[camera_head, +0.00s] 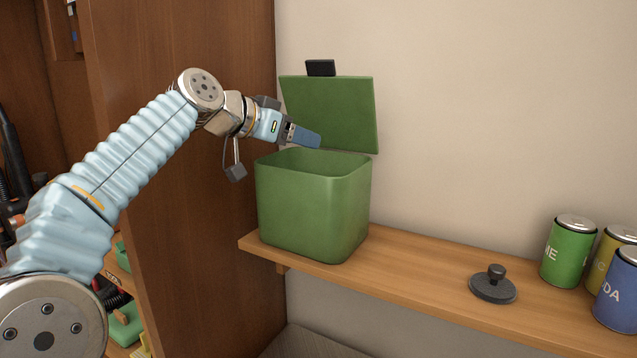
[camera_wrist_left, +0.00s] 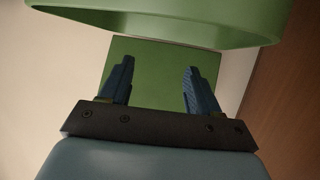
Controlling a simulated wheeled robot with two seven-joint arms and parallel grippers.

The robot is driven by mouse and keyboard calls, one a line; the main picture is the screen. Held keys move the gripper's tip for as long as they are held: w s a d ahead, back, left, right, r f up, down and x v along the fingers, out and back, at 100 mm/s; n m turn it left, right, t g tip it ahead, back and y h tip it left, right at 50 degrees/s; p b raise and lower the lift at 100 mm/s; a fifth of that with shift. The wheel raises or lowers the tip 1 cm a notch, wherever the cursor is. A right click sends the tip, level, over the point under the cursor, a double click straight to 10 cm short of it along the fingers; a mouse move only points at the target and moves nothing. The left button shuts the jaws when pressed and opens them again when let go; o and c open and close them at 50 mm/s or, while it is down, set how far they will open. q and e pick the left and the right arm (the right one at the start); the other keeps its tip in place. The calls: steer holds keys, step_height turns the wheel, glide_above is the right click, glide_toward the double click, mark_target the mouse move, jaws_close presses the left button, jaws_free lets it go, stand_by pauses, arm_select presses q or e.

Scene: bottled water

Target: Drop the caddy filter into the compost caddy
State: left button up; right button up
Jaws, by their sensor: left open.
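The compost caddy (camera_head: 310,215) is a green, rounded square bin at the left end of the wooden shelf. Its green lid (camera_head: 345,110) stands raised open behind it. My left gripper (camera_head: 311,140) is over the caddy's mouth, near the lid. In the left wrist view its two blue fingers (camera_wrist_left: 158,68) are apart with nothing between them. The lid (camera_wrist_left: 150,85) shows behind the fingers and the caddy (camera_wrist_left: 170,28) across the top of that view. My right gripper is not in view.
Green (camera_head: 567,252), yellow (camera_head: 612,240) and blue (camera_head: 618,290) canisters stand at the right. A tall wooden panel (camera_head: 185,200) rises left of the caddy.

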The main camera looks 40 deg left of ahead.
arm_select(q)
steer(key=v, duration=0.9)
steer(key=shift+s, duration=0.25)
